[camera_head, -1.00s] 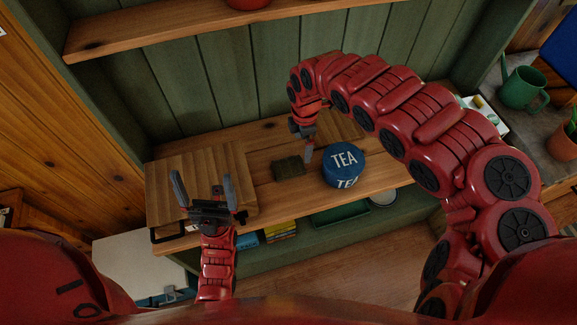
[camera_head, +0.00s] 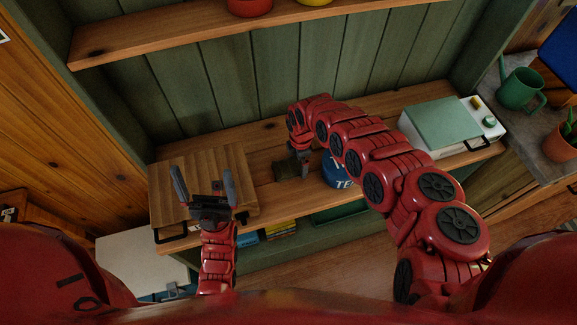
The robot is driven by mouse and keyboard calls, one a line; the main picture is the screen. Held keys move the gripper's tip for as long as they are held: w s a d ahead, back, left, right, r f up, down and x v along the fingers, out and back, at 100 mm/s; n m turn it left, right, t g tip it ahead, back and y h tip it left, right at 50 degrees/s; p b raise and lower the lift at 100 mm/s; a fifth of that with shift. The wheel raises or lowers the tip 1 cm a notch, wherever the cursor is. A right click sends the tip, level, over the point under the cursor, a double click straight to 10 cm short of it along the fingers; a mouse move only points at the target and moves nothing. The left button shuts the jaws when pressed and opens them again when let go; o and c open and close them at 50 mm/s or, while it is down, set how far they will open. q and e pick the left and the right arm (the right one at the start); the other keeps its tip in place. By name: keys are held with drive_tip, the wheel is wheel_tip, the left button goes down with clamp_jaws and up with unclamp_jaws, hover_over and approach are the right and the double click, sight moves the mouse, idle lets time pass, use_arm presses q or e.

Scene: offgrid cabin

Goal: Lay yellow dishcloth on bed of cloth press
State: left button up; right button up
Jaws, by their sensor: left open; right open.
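No cloth that is clearly the yellow dishcloth shows. A small dark olive folded cloth-like item (camera_head: 287,171) lies on the wooden counter, left of the blue tea tin. My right gripper (camera_head: 304,170) points down at its right edge; I cannot tell if they touch. That gripper is open, its fingers seen nearly edge-on. My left gripper (camera_head: 203,187) is open and empty, fingers up, in front of a wooden slatted box or board (camera_head: 205,160) with a black handle. A white unit with a green top (camera_head: 440,122) and black front handle stands at the right; which one is the cloth press is unclear.
The blue tea tin (camera_head: 337,174) stands close right of my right gripper, partly behind my arm. Yellow items (camera_head: 281,227) and a blue one (camera_head: 248,239) lie on the lower shelf.

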drive_tip(key=shift+d+f, duration=0.1)
drive_tip(key=shift+f, duration=0.3)
drive_tip(key=c, duration=1.3)
drive_tip(key=shift+w+r, duration=0.1)
